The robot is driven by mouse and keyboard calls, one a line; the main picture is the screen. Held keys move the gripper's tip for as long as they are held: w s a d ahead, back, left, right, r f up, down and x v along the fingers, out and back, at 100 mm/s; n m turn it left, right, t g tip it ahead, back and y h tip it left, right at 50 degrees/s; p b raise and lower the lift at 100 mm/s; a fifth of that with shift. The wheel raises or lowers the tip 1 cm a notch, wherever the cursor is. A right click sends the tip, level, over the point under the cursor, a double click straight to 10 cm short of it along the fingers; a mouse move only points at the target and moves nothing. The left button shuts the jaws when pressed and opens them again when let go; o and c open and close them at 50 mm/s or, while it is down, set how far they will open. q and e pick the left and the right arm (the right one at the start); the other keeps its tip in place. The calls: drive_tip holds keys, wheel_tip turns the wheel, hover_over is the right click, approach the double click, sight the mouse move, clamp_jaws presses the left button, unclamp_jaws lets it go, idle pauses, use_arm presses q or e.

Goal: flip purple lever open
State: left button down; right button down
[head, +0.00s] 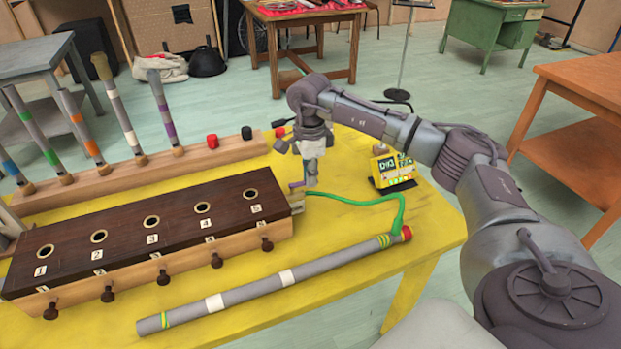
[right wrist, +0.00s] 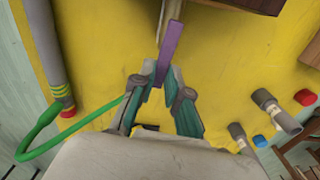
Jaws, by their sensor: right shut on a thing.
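The purple lever (right wrist: 170,50) shows in the right wrist view as a flat purple bar, with its near end between the fingertips of my right gripper (right wrist: 160,88). In the head view a small bit of the purple lever (head: 297,185) shows beside my right gripper (head: 309,182), at the right end of a long wooden box (head: 180,250) with a dark, numbered top. The gripper is shut on the lever. The gripper partly covers the fitting under the lever, so its exact angle is hard to tell. My left gripper is not in view.
A green hose (head: 355,201) runs from near the lever to a grey tube (head: 262,287) with a red end. A wooden rack (head: 100,192) with upright tubes stands behind the box. A small yellow device (head: 393,171) stands right of my gripper on the yellow table (head: 350,285).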

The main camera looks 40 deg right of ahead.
drive_tip(key=shift+w+n, duration=0.25)
drive_tip(key=shift+n, duration=0.35)
drive_tip(key=shift+d+r, duration=0.1)
drive_tip(key=c, duration=1.4)
unclamp_jaws()
drive_tip(key=shift+c, duration=0.2)
wheel_tip(320, 180, up, 12)
